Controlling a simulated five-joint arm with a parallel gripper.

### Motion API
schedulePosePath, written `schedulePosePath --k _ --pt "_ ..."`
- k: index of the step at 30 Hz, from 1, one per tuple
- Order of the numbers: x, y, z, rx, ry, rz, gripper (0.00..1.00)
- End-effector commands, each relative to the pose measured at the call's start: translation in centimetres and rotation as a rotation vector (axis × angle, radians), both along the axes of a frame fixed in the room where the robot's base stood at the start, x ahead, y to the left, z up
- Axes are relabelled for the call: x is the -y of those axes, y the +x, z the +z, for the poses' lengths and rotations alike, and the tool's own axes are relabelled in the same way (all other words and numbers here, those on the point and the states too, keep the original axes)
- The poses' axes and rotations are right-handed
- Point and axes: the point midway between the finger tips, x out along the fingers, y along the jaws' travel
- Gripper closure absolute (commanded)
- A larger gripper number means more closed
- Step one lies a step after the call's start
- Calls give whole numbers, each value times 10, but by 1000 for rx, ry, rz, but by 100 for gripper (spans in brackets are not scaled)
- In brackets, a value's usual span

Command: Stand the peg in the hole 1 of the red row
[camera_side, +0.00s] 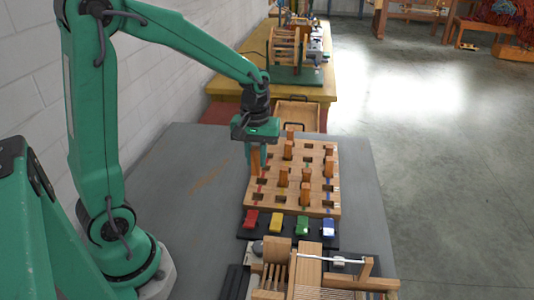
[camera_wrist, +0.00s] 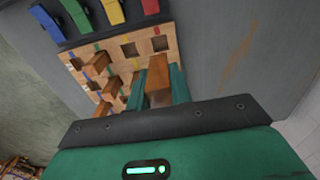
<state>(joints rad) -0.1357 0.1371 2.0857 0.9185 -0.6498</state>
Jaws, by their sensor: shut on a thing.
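My gripper (camera_side: 256,153) is over the left edge of the wooden peg board (camera_side: 272,204), at the column with red marks. It is shut on an orange-brown wooden peg (camera_side: 255,163), held roughly upright. In the wrist view the peg (camera_wrist: 158,72) stands between the two green fingers (camera_wrist: 160,88). I cannot tell whether its lower end is in a hole or just above the board. An open square hole with a red mark (camera_wrist: 160,43) shows beyond the peg, towards the coloured clips. Several other pegs (camera_side: 284,177) stand in the board to the right.
Red (camera_side: 250,219), yellow (camera_side: 275,222), green (camera_side: 302,225) and blue (camera_side: 328,227) clips lie on a dark strip along the board's front edge. A wooden loom (camera_side: 308,268) is nearer the camera. A wooden tray (camera_side: 298,115) is behind. The grey table left of the board is clear.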

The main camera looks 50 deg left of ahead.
Motion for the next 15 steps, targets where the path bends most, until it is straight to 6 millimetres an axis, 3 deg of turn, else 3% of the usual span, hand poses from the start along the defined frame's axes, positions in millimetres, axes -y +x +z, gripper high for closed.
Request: schedulePosePath --k 15 --pt "0 0 -22 -3 0 0 100"
